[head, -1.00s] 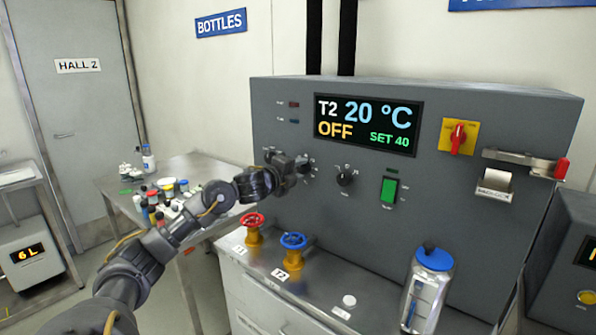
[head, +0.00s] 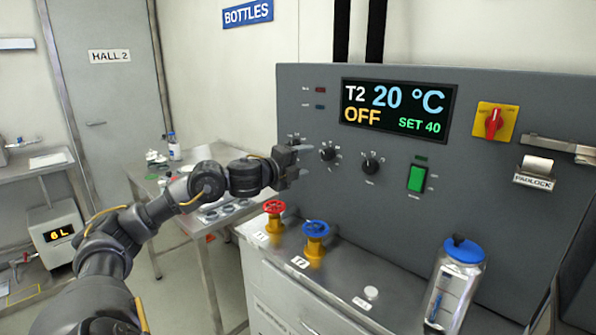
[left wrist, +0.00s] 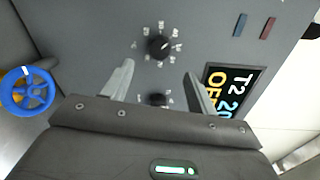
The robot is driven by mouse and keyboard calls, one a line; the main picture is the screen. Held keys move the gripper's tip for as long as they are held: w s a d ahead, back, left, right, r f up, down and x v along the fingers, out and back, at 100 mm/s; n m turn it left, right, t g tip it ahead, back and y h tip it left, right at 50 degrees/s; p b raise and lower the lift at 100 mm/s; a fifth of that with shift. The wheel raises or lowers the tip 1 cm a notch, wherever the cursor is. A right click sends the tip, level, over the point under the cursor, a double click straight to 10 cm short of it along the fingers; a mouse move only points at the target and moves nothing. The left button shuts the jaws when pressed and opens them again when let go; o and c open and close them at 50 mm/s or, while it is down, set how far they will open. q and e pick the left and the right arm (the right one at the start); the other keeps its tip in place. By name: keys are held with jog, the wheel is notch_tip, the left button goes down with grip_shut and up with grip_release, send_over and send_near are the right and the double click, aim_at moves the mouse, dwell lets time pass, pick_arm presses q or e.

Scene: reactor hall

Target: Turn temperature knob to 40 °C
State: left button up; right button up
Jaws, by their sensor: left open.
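The control panel carries a row of black knobs: a left knob (head: 297,139) partly behind my gripper, a middle knob (head: 327,153) and a right knob (head: 371,165). I cannot read which one sets temperature. The display (head: 398,108) reads T2, 20 °C, OFF and SET 40. My left gripper (head: 302,160) is open and empty, in front of the panel, below and left of the middle knob. In the left wrist view, one knob (left wrist: 159,46) with a ring of marks lies beyond the fingertips. Another knob (left wrist: 157,99) shows between the fingers, partly hidden. My right gripper is out of view.
A red valve wheel (head: 274,207) and a blue valve wheel (head: 316,229) stand on the bench below my gripper. A green switch (head: 417,178), a red-and-yellow rotary switch (head: 493,123) and a blue-capped bottle (head: 456,280) are further right. A side table (head: 150,186) stands behind my arm.

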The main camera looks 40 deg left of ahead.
pick_arm(q)
jog(key=shift+s+d+r+b, duration=0.1)
jog(key=shift+s+b, duration=0.4)
jog(key=shift+s, duration=0.55)
